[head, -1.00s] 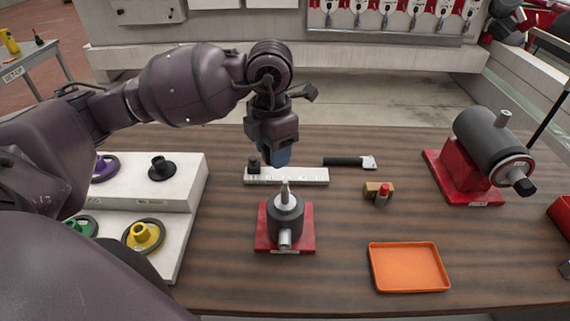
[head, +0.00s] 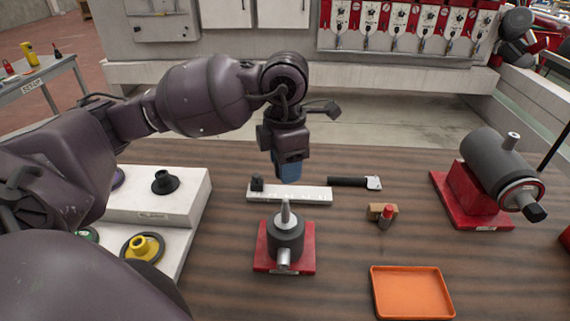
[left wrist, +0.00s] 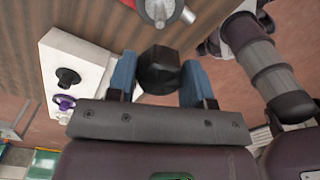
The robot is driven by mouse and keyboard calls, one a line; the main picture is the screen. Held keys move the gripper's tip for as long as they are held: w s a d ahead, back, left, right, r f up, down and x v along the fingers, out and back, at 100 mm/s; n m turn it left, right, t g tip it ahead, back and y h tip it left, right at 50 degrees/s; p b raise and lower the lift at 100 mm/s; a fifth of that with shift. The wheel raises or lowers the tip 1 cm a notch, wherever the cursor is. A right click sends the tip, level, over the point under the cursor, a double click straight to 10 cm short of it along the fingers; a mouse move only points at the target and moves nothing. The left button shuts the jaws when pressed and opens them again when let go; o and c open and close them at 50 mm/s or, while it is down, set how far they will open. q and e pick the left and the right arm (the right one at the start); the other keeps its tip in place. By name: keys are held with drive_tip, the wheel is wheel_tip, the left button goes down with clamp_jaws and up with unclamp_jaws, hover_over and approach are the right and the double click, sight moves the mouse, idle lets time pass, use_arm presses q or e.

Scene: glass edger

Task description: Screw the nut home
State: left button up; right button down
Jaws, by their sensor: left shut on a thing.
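My left gripper (head: 289,172), with blue fingertips, hangs over the bench, behind and above a grey spindle unit (head: 284,236) on a red base. The unit's pale pointed shaft (head: 285,213) stands upright. In the left wrist view the gripper (left wrist: 159,82) is shut on a dark faceted nut (left wrist: 158,68). The nut is apart from the spindle unit (left wrist: 162,8), which shows at the top edge there. In the head view the fingers hide the nut. My right gripper is not in view.
A white stepped stand (head: 150,203) with coloured wheels is at left. A white bar (head: 300,194), a dark-handled tool (head: 350,182) and a small wooden block (head: 377,211) lie behind. An orange tray (head: 411,291) is at front right. A grey motor (head: 492,168) on red stands at far right.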

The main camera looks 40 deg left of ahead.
sight(286, 200)
use_arm(q)
drive_tip(key=shift+f+b, duration=2.55)
drive_tip(key=shift+f, duration=0.05)
drive_tip(key=shift+f+b, duration=0.3)
drive_tip(key=shift+f, duration=0.1)
drive_tip(key=shift+b, duration=0.3)
